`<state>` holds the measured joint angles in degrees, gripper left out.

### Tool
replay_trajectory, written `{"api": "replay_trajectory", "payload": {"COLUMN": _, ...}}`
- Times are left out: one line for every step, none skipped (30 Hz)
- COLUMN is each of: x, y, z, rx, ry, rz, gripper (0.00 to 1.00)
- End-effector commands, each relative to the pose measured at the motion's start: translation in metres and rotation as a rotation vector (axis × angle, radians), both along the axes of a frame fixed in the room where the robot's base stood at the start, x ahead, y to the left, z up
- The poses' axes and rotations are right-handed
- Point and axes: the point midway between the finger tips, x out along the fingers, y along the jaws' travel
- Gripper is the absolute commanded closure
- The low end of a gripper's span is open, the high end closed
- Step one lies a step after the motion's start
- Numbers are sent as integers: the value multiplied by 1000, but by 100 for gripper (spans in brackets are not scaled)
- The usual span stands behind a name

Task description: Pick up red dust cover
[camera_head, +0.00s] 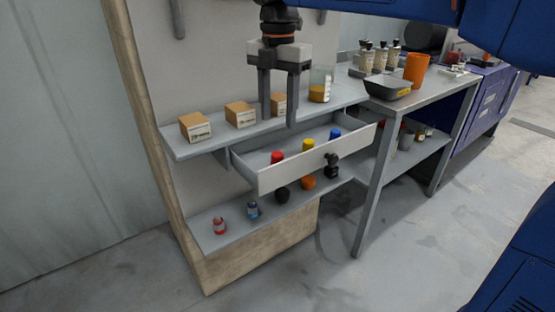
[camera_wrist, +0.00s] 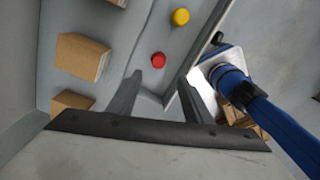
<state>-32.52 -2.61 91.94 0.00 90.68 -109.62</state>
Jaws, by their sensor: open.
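The red dust cover (camera_head: 277,157) is a small round red cap inside an open drawer (camera_head: 322,159), at its left end. In the wrist view the red cap (camera_wrist: 158,60) lies just beyond my fingertips, apart from them. My gripper (camera_head: 279,122) is open and empty, pointing down above the drawer in the head view. Its two dark fingers (camera_wrist: 162,78) reach up from the bottom of the wrist view. A yellow cap (camera_head: 308,145) and a blue cap (camera_head: 335,134) sit further right in the same drawer.
Several cardboard boxes (camera_head: 195,127) and a beaker (camera_head: 320,84) stand on the shelf behind the drawer. A black knob (camera_head: 331,160) sticks out from the drawer front. Below, a shelf (camera_head: 235,232) holds small bottles and round items. A table with a black tray (camera_head: 387,88) stands right.

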Motion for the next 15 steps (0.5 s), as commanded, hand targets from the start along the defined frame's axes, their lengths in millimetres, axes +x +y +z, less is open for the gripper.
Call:
{"api": "replay_trajectory", "payload": {"x": -1, "y": -1, "z": -9, "rx": -1, "ry": 2, "rz": 0, "gripper": 54}}
{"api": "replay_trajectory", "payload": {"x": 0, "y": 0, "z": -15, "rx": -1, "ry": 2, "rz": 0, "gripper": 54}}
{"api": "replay_trajectory", "payload": {"x": 0, "y": 0, "z": -22, "rx": -1, "ry": 2, "rz": -1, "gripper": 54}}
{"api": "replay_trajectory", "payload": {"x": 0, "y": 0, "z": -27, "rx": -1, "ry": 2, "rz": -1, "gripper": 54}}
{"api": "replay_trajectory", "payload": {"x": 0, "y": 0, "z": -31, "rx": -1, "ry": 2, "rz": -1, "gripper": 54}}
{"api": "replay_trajectory", "payload": {"x": 0, "y": -1, "z": -37, "rx": -1, "ry": 2, "rz": -1, "gripper": 54}}
{"api": "replay_trajectory", "payload": {"x": 0, "y": 0, "z": -41, "rx": -1, "ry": 2, "rz": -1, "gripper": 54}}
{"api": "replay_trajectory", "payload": {"x": 0, "y": 0, "z": -45, "rx": -1, "ry": 1, "rz": -1, "gripper": 54}}
{"api": "replay_trajectory", "payload": {"x": 0, "y": 0, "z": -48, "rx": -1, "ry": 1, "rz": -1, "gripper": 54}}
{"api": "replay_trajectory", "payload": {"x": 0, "y": 0, "z": -51, "rx": -1, "ry": 1, "rz": -1, "gripper": 54}}
{"api": "replay_trajectory", "payload": {"x": 0, "y": 0, "z": -53, "rx": -1, "ry": 1, "rz": -1, "gripper": 54}}
{"api": "replay_trajectory", "payload": {"x": 0, "y": 0, "z": -55, "rx": 0, "ry": 0, "rz": -1, "gripper": 54}}
{"api": "replay_trajectory", "payload": {"x": 0, "y": 0, "z": -56, "rx": 0, "ry": 0, "rz": -1, "gripper": 54}}
{"api": "replay_trajectory", "payload": {"x": 1, "y": 0, "z": -57, "rx": 0, "ry": 0, "rz": -1, "gripper": 54}}
{"api": "replay_trajectory", "payload": {"x": 1, "y": 0, "z": -59, "rx": 0, "ry": 0, "rz": -1, "gripper": 54}}
